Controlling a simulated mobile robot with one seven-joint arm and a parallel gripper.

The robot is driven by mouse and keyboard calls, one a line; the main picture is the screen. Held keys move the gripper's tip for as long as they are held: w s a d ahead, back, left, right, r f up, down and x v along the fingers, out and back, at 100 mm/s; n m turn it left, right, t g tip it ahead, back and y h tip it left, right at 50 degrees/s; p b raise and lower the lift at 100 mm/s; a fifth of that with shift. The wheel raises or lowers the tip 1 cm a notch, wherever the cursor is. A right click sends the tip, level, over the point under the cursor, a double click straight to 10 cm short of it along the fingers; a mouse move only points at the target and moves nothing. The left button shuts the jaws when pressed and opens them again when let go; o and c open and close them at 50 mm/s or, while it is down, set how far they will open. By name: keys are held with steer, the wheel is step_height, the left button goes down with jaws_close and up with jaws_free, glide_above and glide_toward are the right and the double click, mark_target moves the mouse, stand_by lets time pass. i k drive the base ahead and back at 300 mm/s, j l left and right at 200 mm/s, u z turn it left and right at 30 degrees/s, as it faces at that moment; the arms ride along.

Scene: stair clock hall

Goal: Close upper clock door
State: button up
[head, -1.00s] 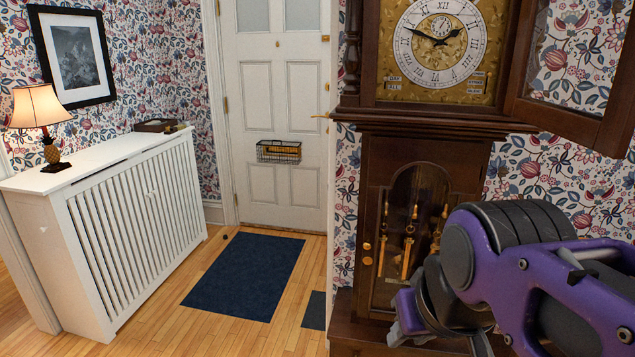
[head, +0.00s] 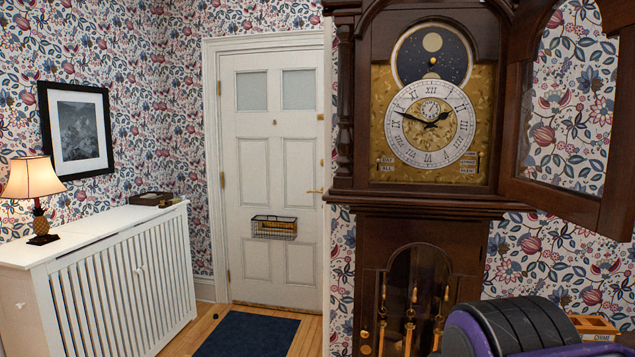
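The upper clock door (head: 612,195) is a dark wooden frame with an arched glass pane. It stands swung open to the right of the tall clock (head: 400,204). The clock face (head: 431,122) is uncovered, with a white numeral ring, gold plate and moon dial above. The lower clock door, with its arched glass, looks shut; weights show behind it. Part of my purple and black arm shows at the bottom right, below the open door and apart from it. My gripper is out of the picture.
A wooden box (head: 597,330) stands low at the right, behind my arm. A white radiator cover (head: 115,275) with a lamp (head: 38,195) is at the left. A white house door (head: 278,170) and dark blue mat (head: 248,334) are behind, with bare floor around the mat.

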mark_target(611, 216)
steer(key=i+l, duration=0.35)
steer(key=i, duration=0.15)
steer(key=k+l+u, duration=0.1)
steer(key=l, duration=0.3)
steer(key=k+l+u, duration=0.1)
steer(key=l, duration=0.3)
steer(key=k+l+u, duration=0.1)
steer(key=l, duration=0.25)
steer(key=k+l, duration=0.2)
steer(key=l, duration=0.2)
steer(key=k+l+u, duration=0.15)
steer(key=l, duration=0.2)
steer(key=k, duration=0.4)
